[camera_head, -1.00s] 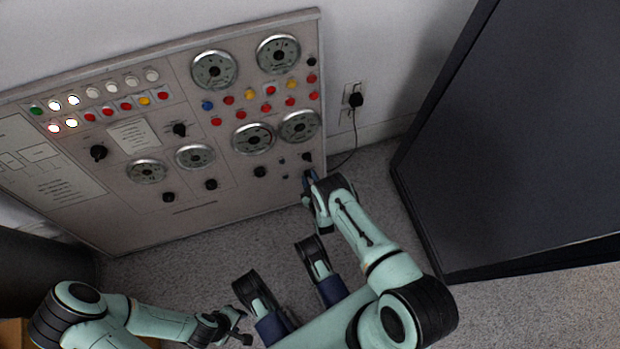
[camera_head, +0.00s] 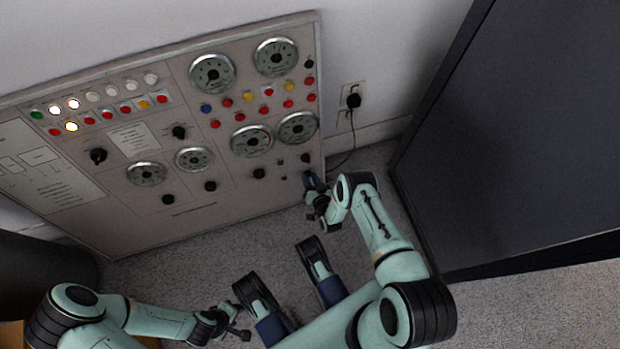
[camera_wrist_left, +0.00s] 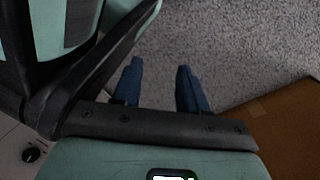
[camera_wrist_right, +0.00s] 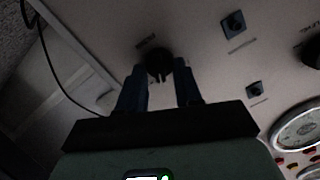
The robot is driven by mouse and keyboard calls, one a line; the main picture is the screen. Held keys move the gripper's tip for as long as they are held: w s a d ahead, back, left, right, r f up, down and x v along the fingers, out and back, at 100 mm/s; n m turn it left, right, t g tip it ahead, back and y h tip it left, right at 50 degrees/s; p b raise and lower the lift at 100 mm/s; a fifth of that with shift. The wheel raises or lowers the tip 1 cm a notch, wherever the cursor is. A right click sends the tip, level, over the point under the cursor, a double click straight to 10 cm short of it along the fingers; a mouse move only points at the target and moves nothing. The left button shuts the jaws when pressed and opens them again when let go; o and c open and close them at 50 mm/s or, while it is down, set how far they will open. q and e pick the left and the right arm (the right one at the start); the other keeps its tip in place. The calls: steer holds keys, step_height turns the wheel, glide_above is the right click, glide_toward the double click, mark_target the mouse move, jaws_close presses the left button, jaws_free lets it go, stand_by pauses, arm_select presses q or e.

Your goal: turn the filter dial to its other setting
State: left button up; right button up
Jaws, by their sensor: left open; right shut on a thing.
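A black dial (camera_wrist_right: 159,62) sits on the panel with a small, unreadable label beside it in the right wrist view. It also shows near the panel's lower right corner in the head view (camera_head: 305,158). My right gripper (camera_wrist_right: 160,72) is shut on this dial, one blue finger on each side, and partly covers it. In the head view the right gripper (camera_head: 310,181) is in front of the panel's lower right corner. My left gripper (camera_wrist_left: 160,75) is open and empty above the floor, away from the panel; it shows low in the head view (camera_head: 240,330).
The panel (camera_head: 190,222) carries gauges, lamps and several other black knobs. Two small dark switches (camera_wrist_right: 233,24) (camera_wrist_right: 254,90) are close to the held dial. A black cable (camera_wrist_right: 55,75) runs beside the panel. A large dark cabinet (camera_head: 530,130) stands at right. Grey floor is bare between.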

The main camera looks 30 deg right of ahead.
arm_select(q)
steer(key=shift+s+a+f+g+b, duration=0.1)
steer(key=shift+s+f+g+b, duration=0.3)
steer(key=shift+s, duration=0.4)
arm_select(e)
steer(key=shift+w+d+m, duration=0.1)
steer(key=shift+d+m, duration=0.1)
steer(key=shift+m, duration=1.8)
arm_select(q)
steer(key=shift+f, duration=0.1)
arm_select(e)
steer(key=o, duration=1)
arm_select(q)
steer(key=w+d+r+t+p, duration=0.1)
steer(key=w+r+t+p, duration=0.2)
steer(key=w+r+p, duration=0.2)
steer(key=w+r, duration=0.2)
steer(key=w, duration=0.2)
steer(key=shift+w+d+r+t, duration=0.15)
steer(key=shift+w+r+t, duration=0.2)
steer(key=shift+w+t, duration=0.05)
arm_select(e)
steer(key=v, duration=1.3)
steer(key=shift+s+d, duration=0.2)
steer(key=shift+s, duration=0.1)
